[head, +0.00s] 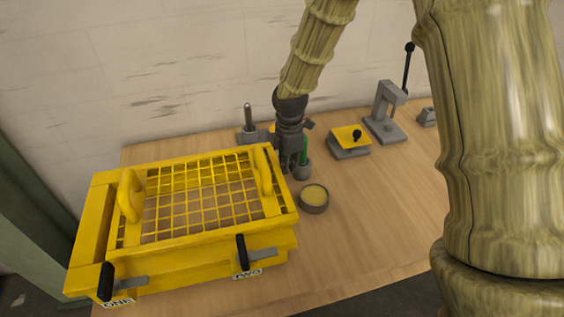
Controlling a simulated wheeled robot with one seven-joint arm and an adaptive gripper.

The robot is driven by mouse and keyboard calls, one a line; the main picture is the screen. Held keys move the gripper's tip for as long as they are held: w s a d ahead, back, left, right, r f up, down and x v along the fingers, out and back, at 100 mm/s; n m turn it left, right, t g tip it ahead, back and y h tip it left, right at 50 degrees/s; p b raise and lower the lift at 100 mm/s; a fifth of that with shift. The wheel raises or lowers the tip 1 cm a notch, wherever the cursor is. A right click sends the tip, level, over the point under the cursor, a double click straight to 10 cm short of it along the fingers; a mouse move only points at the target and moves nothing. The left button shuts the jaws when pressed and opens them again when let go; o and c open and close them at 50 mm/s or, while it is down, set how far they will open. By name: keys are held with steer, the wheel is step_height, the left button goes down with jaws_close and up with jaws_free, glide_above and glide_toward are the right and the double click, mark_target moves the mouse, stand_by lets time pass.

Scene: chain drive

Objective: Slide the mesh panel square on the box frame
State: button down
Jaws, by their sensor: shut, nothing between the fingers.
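A yellow mesh panel (203,191) lies on top of the yellow box frame (150,279) at the left of the table. The panel has an arched handle at its left (129,196) and another at its right (264,172). A strip of the frame's top shows to the left of the panel. I cannot tell whether the panel is exactly square on the frame. My gripper (287,170) points down just beyond the panel's right end, close to the right handle. It is shut with nothing held. Its fingertips are small and partly lost against the things behind.
Two black-handled clamps, by labels ONE (118,302) and TWO (247,273), are on the frame's front. A round dish (314,198), a grey-and-yellow block (349,141) and a lever press (386,112) stand to the right. Bare table (365,215) lies at front right.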

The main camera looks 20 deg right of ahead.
steer(key=shift+s+a, duration=0.1)
steer(key=shift+a, duration=0.15)
steer(key=shift+d, duration=0.2)
steer(key=d+r+p, duration=0.3)
steer(key=r+p, duration=0.3)
steer(key=r, duration=0.5)
steer(key=shift+s+d, duration=0.2)
steer(key=shift+d, duration=0.2)
steer(key=shift+p, duration=0.55)
steer(key=shift+w, duration=0.1)
